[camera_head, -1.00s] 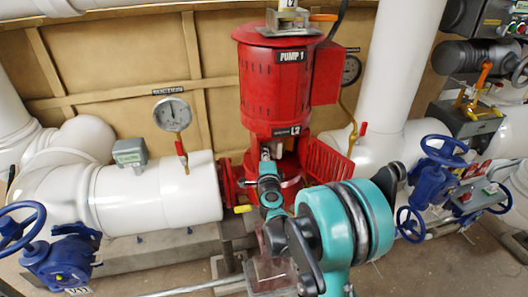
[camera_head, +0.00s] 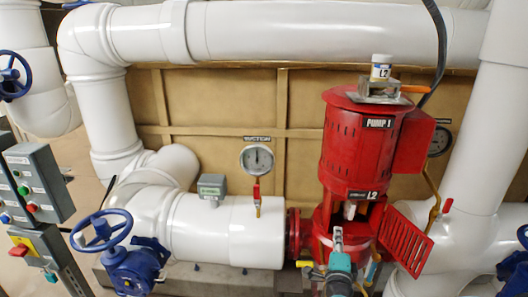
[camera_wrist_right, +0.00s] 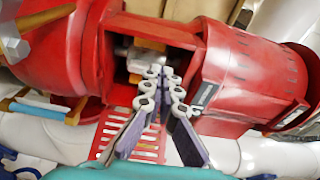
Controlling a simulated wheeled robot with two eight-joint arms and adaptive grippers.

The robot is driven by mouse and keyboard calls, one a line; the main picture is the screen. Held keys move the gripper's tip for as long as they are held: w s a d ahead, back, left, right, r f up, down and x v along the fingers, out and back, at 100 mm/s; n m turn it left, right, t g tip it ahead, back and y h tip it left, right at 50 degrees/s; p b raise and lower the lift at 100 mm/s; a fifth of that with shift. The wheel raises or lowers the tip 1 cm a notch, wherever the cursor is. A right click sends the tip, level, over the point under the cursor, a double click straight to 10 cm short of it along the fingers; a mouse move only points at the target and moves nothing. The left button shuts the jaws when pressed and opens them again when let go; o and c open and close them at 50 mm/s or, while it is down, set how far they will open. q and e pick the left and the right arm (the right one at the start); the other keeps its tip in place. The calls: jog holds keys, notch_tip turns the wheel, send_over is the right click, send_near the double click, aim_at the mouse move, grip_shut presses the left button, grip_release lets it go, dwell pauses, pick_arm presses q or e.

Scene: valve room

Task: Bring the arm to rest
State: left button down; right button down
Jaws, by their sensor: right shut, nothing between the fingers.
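My right gripper (camera_head: 338,236) shows small at the bottom of the head view, with a bit of its teal arm below it. It appears in front of the opening in the lower part of the red pump (camera_head: 352,145), labelled PUMP 1. In the wrist view the right gripper's fingertips (camera_wrist_right: 161,73) are together and hold nothing. They point toward the pump's opening, where a metal shaft part (camera_wrist_right: 145,52) shows. Whether they touch it I cannot tell. My left gripper is in neither view.
A red slotted guard (camera_head: 405,243) stands swung out right of the opening. A white jar (camera_head: 381,67) stands on the pump's top. Large white pipes (camera_head: 230,232), a suction gauge (camera_head: 257,160), a blue handwheel valve (camera_head: 130,265) and a control box (camera_head: 38,183) surround it.

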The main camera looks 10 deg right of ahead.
jog(key=s+a+r+n+g+y, duration=0.1)
jog(key=s+a+n+y, duration=0.1)
jog(key=a+n+y, duration=0.45)
jog(key=s+a+r+n+g+y, duration=0.1)
jog(key=s+a+r+n+y, duration=0.15)
jog(key=a+n, duration=0.7)
jog(key=s+d+f+n+g+h, duration=0.1)
jog(key=s+f+n+g, duration=0.2)
jog(key=s, duration=0.5)
jog(key=s+d+f+n+g+h, duration=0.1)
jog(key=s+f+n+g, duration=0.2)
jog(key=s+f, duration=0.3)
jog(key=s+g, duration=0.1)
jog(key=s, duration=0.1)
jog(key=shift+s+d+f+g, duration=0.2)
jog(key=shift+s+f+g, duration=0.05)
jog(key=shift+s+g, duration=0.05)
